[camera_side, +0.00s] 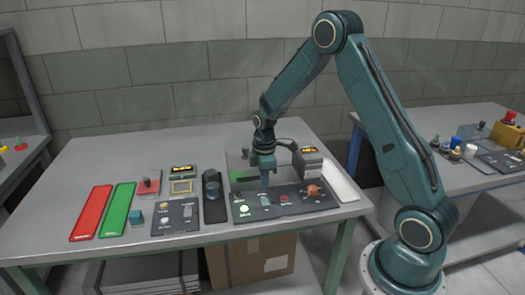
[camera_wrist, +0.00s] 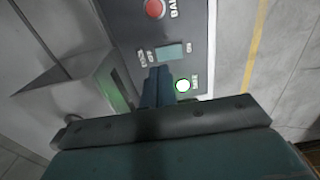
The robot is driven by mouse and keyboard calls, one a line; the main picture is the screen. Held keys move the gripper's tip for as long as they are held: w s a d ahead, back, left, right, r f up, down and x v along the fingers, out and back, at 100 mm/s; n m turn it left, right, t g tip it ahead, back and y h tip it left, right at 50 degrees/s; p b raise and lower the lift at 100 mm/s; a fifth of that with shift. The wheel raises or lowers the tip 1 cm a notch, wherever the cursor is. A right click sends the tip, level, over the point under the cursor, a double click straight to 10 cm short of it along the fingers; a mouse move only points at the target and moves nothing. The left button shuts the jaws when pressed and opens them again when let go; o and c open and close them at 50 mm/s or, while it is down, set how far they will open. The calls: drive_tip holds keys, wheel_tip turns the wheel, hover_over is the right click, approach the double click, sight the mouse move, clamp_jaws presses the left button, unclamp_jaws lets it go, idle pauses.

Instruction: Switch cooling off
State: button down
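A dark control panel (camera_side: 285,202) lies on the table below my gripper. In the wrist view its teal switch (camera_wrist: 171,50) has small labels beside it; one end seems to read OFF and the other ON. The label that names the switch is too blurred to read surely. I cannot tell which way the switch is set. My gripper (camera_wrist: 158,72) has its fingers together, with nothing visible between them. It points down close to the panel, beside the switch, near its OFF end. Contact cannot be told. In the side view my gripper (camera_side: 264,182) hides part of the panel.
A lit white button with a green ring (camera_wrist: 183,86) and a red button (camera_wrist: 154,8) flank the switch. An orange knob (camera_side: 312,190) is at the panel's right. A grey boxy device (camera_side: 308,162) stands behind. Other panels (camera_side: 175,216) lie left.

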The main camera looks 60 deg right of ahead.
drive_tip(key=shift+r, duration=1.1)
drive_tip(key=s+a+r+m+t, duration=0.15)
drive_tip(key=s+a+r, duration=0.25)
drive_tip(key=r, duration=0.5)
drive_tip(key=s+a+r+m+t, duration=0.1)
drive_tip(key=s+a+r+m, duration=0.3)
drive_tip(key=r, duration=0.4)
drive_tip(key=s+a+r+m+t, duration=0.1)
drive_tip(key=s+a+r, duration=0.1)
drive_tip(key=s, duration=0.6)
drive_tip(key=s+a+r+m+t, duration=0.2)
drive_tip(key=s+a+r, duration=0.1)
drive_tip(key=s, duration=0.5)
drive_tip(key=shift+s+a+r, duration=0.2)
drive_tip(key=shift+a, duration=0.3)
drive_tip(key=shift+m, duration=0.25)
